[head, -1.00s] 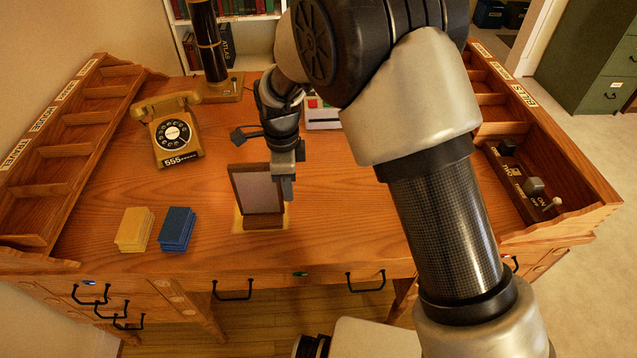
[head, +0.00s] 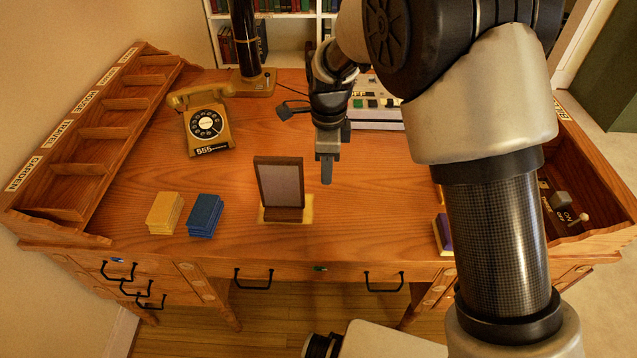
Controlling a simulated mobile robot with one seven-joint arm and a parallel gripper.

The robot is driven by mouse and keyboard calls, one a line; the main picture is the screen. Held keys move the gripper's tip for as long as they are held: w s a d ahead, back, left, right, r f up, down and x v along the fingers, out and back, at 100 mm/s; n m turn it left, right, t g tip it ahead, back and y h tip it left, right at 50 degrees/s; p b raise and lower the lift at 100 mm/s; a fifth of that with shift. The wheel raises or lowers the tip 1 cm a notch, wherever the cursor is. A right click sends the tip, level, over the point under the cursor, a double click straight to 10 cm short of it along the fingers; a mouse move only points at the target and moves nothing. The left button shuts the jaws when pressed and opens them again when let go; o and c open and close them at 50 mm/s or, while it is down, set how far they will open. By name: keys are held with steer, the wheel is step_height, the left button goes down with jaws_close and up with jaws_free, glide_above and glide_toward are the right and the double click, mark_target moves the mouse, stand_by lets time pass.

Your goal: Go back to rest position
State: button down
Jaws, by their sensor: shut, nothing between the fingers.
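My gripper (head: 326,180) hangs pointing down over the middle of the wooden desk (head: 340,225). It is shut and empty. It is to the right of a small brown picture frame (head: 280,186) and apart from it. The frame stands upright on a pale yellow patch (head: 307,209) near the desk's front. My arm covers the right part of the desk.
A yellow rotary phone (head: 205,123), a yellow stack (head: 164,212) and a blue stack (head: 205,215) are on the left. Slotted shelves (head: 115,115) line the left edge. Behind my gripper is a pale box with buttons (head: 378,115). A yellow-purple block (head: 442,232) sits beside my arm.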

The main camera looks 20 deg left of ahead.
steer(key=s+d+r+n+t+y+p, duration=0.1)
steer(key=s+d+r+n+p, duration=0.15)
steer(key=d+r, duration=0.85)
steer(key=s+d+r+n+t+p, duration=0.15)
steer(key=d+r+n+p, duration=0.35)
steer(key=r, duration=0.9)
steer(key=s+d+r+n+t+p, duration=0.1)
steer(key=s+d+r+n+p, duration=0.1)
steer(key=s+d, duration=0.5)
steer(key=s+d+r+n+t+h+p, duration=0.1)
steer(key=s+d+r+n+t+p, duration=0.1)
steer(key=s+d+r+n, duration=0.3)
steer(key=s+d+r, duration=0.1)
steer(key=s+d, duration=0.1)
steer(key=d, duration=0.1)
steer(key=shift+r, duration=0.2)
